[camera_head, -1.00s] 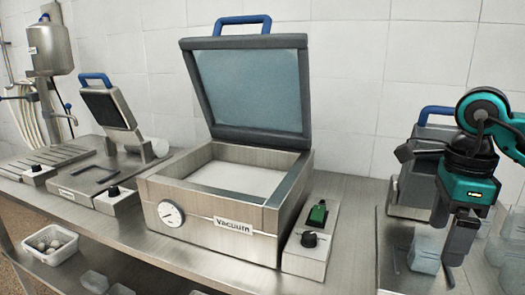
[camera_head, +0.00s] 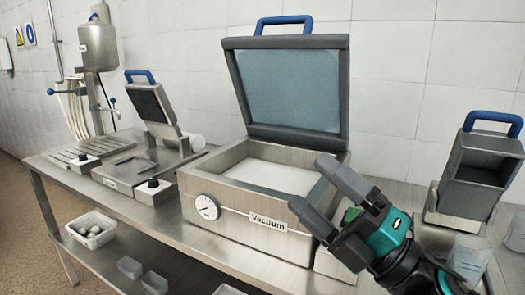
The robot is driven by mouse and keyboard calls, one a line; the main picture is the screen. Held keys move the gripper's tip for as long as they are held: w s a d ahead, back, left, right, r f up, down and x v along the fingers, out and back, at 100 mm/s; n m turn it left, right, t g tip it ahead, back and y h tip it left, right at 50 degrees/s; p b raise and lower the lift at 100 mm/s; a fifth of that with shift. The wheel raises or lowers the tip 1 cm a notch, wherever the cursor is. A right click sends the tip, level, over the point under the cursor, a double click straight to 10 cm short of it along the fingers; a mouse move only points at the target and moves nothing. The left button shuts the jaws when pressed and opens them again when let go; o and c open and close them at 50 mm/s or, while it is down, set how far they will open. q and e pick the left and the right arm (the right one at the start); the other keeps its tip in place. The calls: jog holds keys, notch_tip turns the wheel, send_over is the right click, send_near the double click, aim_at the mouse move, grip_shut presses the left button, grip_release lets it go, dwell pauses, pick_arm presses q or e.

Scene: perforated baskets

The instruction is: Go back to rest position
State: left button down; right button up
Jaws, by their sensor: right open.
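My right gripper (camera_head: 310,184) reaches in from the lower right and points up and to the left. Its two dark grey fingers are spread and nothing is between them. In the picture the fingers overlap the front right corner of the steel vacuum machine (camera_head: 232,213); I cannot tell how far apart they are from it. The machine's lid (camera_head: 290,88) with its blue handle stands open, and the chamber looks empty. My left gripper is not in view.
A steel table (camera_head: 150,212) carries a small sealing machine (camera_head: 157,108) at left and a grey unit with a blue handle (camera_head: 480,165) at right. A clear container (camera_head: 469,257) is by my right arm. A white basket (camera_head: 90,230) with round items is on the lower shelf.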

jog(key=d+f+m+t+h, duration=0.1)
jog(key=d+f+m+h, duration=0.5)
jog(key=f+m+h, duration=0.4)
jog(key=d+f+m+h, duration=0.6)
jog(key=f+m+h, duration=0.25)
jog(key=m, duration=0.45)
jog(key=s+f+m+g, duration=0.6)
jog(key=s+f+g, duration=0.6)
jog(key=s+f, duration=0.6)
jog(key=w+a+f+n+t+y, duration=0.1)
jog(key=w+f+t, duration=0.4)
jog(key=f+t, duration=0.1)
jog(key=shift+w+a+f+t+y, duration=0.35)
jog(key=shift+w+a+t, duration=0.05)
jog(key=shift+t, duration=0.4)
